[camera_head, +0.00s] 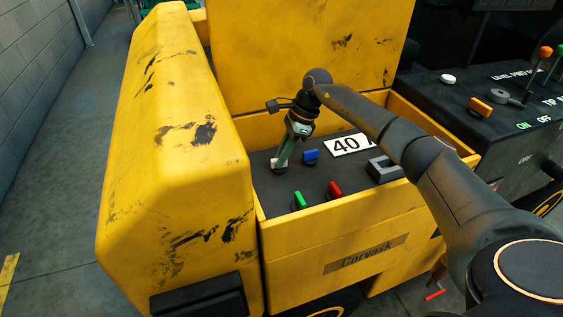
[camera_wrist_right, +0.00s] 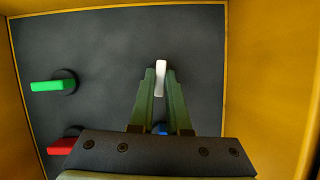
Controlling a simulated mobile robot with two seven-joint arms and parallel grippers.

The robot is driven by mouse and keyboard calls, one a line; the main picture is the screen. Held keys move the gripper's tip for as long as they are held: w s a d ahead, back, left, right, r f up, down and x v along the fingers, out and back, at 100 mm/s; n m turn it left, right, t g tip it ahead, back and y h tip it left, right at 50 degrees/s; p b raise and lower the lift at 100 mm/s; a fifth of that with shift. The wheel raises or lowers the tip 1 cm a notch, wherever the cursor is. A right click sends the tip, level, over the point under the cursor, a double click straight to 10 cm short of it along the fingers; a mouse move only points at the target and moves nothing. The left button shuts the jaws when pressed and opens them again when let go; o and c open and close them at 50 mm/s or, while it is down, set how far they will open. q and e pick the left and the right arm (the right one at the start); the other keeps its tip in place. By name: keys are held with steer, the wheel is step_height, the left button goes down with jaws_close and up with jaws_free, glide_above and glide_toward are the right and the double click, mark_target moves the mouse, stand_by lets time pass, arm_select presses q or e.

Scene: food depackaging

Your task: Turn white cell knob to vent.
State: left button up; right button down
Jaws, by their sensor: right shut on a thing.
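The white cell knob (camera_wrist_right: 161,78) stands on the dark panel inside the yellow box. In the right wrist view its handle runs up and down the picture. My right gripper (camera_wrist_right: 161,88) is shut on this handle, with one green finger on each side of it. In the head view my right gripper (camera_head: 279,168) reaches down to the panel, and a small part of the white knob (camera_head: 274,162) shows beside the fingertips. No vent marking can be read. My left gripper is not in view.
A blue knob (camera_head: 310,156) is close to the right of my gripper. A green knob (camera_head: 299,200) and a red knob (camera_head: 335,189) are nearer the front wall. A white "40" plate (camera_head: 347,145) and a grey bracket (camera_head: 384,169) lie to the right. Yellow walls (camera_head: 345,235) enclose the panel.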

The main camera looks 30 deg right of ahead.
steer(key=shift+n+g+b, duration=0.3)
steer(key=shift+n+b, duration=0.15)
steer(key=shift+n, duration=0.35)
steer(key=c, duration=0.9)
jaws_free()
steer(key=v, duration=1.2)
steer(key=shift+d+r+p, duration=0.2)
steer(key=shift+d+p, duration=0.05)
steer(key=shift+p, duration=0.15)
